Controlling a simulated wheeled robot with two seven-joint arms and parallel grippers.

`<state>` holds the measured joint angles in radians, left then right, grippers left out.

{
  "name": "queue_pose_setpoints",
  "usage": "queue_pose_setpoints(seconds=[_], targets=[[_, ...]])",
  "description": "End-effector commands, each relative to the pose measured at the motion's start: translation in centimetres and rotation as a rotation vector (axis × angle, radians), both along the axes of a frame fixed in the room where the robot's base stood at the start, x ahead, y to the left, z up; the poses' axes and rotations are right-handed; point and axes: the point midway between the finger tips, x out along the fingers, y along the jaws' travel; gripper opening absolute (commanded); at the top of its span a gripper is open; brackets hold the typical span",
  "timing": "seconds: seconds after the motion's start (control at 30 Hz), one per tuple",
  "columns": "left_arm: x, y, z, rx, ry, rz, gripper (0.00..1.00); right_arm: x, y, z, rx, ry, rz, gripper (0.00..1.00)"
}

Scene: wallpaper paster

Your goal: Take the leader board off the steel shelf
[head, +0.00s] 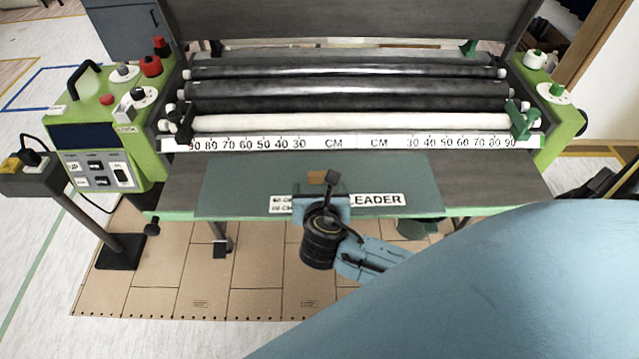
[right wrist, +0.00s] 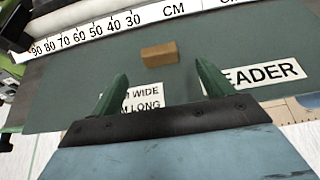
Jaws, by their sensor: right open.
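The leader board (head: 240,180) is a flat grey-green board with a white LEADER label (head: 376,200), lying on the dark steel shelf (head: 172,185) at the front of the machine. A small brown block (right wrist: 160,54) sits on the board and is partly hidden in the head view (head: 317,177). My right gripper (head: 326,192) is over the front middle of the board. In the right wrist view its two green fingers (right wrist: 160,82) are apart with nothing between them; the block shows just beyond the tips. I cannot tell whether the fingertips touch the board. My left gripper is not in view.
Behind the board are a white centimetre scale (head: 333,143) and several rollers (head: 345,95). A green control box (head: 95,140) stands at left and a green side housing (head: 560,110) at right. Brown sheeting (head: 180,270) covers the floor in front of the shelf.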

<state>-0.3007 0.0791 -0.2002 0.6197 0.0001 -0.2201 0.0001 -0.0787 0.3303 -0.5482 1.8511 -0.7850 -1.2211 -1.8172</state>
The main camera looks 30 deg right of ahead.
Motion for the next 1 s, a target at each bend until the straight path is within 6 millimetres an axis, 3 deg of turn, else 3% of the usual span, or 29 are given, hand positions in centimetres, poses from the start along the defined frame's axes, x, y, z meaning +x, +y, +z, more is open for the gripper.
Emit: queue_pose_setpoints(seconds=[0.63, 0.93, 1.0], targets=[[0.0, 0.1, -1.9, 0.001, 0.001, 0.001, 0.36, 6.1, -3.7, -3.4, 0.002, 0.0, -0.002, 0.8], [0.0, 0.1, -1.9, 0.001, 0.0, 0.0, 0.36, 6.6, -3.9, -3.6, 0.004, 0.0, -0.001, 0.8], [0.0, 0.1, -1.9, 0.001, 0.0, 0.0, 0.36, 6.6, -3.9, -3.6, 0.004, 0.0, -0.001, 0.73]])
